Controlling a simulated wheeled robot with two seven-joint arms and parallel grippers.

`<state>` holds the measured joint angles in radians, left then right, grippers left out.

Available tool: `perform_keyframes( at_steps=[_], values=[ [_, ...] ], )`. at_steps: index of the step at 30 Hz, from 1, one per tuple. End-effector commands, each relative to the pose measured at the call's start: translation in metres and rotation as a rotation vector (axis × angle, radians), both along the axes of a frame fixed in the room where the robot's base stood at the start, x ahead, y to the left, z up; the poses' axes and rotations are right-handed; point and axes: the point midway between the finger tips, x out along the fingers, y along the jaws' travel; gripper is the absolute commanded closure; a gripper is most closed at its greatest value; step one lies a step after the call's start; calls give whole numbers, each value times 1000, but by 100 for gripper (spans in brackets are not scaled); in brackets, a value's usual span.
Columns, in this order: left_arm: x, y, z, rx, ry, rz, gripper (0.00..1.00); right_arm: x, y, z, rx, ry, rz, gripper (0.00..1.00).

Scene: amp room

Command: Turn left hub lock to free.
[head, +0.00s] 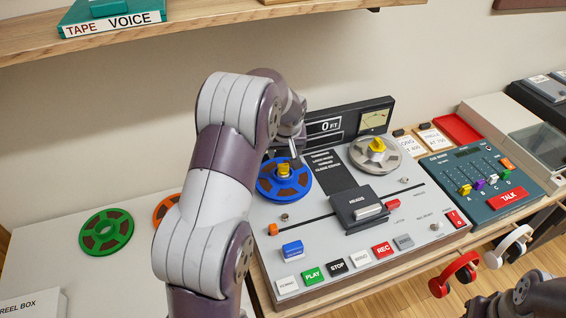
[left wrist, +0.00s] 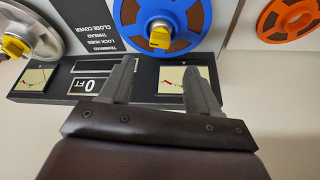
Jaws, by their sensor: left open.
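The left hub lock is a yellow knob (head: 284,169) at the centre of the blue reel (head: 262,186) on the tape deck. In the left wrist view the yellow knob (left wrist: 159,38) shows beyond the fingertips, on the blue reel (left wrist: 185,42). My left gripper (head: 294,152) is just behind and above the knob, partly hidden by its own wrist. In the left wrist view its two fingers (left wrist: 162,68) are spread with nothing between them, apart from the knob. A second yellow knob (head: 377,145) sits on the grey reel at right. My right gripper is not seen.
The deck's upright meter panel (head: 345,120) stands close behind my left gripper. The black heads cover (head: 357,207) rises in the deck's middle. Green (head: 106,232) and orange (head: 166,208) reels lie at left. A wooden shelf (head: 200,32) hangs above. A mixer (head: 480,180) stands at right.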

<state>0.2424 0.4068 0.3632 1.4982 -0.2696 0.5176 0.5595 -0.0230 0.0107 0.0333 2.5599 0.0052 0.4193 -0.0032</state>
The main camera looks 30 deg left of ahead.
Motion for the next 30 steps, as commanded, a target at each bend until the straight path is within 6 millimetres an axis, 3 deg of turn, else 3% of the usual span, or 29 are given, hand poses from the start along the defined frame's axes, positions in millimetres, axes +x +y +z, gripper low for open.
perform_keyframes(
  at_steps=[6,12,24,25,30],
  values=[
    [14,10,-44,-1,3,1,38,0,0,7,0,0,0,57],
    [24,17,-72,-1,2,3,38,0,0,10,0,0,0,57],
    [28,19,-82,-1,-1,3,38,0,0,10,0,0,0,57],
    [28,19,-82,-1,-1,3,42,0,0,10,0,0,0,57],
    [28,19,-82,-1,-1,3,95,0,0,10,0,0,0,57]
  ],
)
